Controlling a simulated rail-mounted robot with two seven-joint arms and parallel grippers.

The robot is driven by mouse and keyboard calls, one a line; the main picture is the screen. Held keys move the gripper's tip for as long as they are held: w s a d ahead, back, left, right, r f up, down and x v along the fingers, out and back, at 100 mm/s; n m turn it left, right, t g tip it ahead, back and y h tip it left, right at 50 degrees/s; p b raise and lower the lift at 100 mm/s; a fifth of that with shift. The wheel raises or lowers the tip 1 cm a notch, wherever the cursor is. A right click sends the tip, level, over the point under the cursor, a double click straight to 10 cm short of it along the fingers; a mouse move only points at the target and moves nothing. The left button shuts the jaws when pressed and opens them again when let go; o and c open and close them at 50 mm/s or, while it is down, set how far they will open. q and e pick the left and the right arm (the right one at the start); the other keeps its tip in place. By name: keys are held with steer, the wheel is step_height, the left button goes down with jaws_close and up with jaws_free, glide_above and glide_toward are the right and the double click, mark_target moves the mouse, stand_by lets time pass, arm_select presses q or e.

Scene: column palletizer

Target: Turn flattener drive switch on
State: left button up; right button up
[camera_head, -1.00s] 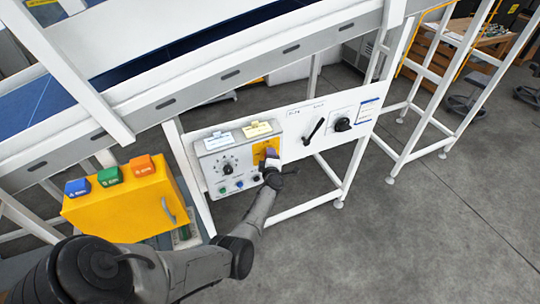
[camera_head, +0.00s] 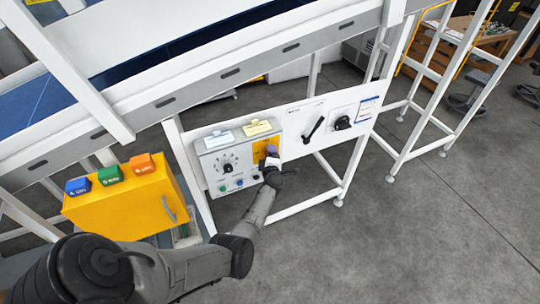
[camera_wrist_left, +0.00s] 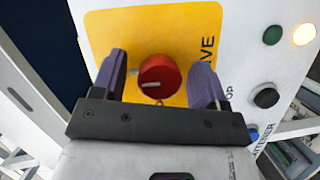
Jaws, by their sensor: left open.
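The flattener drive switch is a round red knob (camera_wrist_left: 159,77) on a yellow plate (camera_wrist_left: 190,30), with a pale mark pointing left in the left wrist view. The plate also shows in the head view (camera_head: 259,149) on the grey control box (camera_head: 211,158). My left gripper (camera_wrist_left: 163,78) is open, with one purple finger on each side of the knob. I cannot tell whether the fingers touch it. In the head view my left gripper (camera_head: 272,160) stands in front of the plate and hides the knob. My right gripper is in neither view.
The box also has a black dial (camera_head: 228,168), a lit lamp (camera_wrist_left: 304,35), a green button (camera_wrist_left: 273,35) and a black button (camera_wrist_left: 266,96). A black lever (camera_head: 314,128) is to the right. A yellow cabinet (camera_head: 118,208) stands left. Grey floor at right is open.

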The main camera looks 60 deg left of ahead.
arm_select(q)
steer(key=p+v, duration=0.7)
steer(key=v, duration=0.6)
steer(key=shift+d, duration=0.25)
steer(key=shift+s+r, duration=0.1)
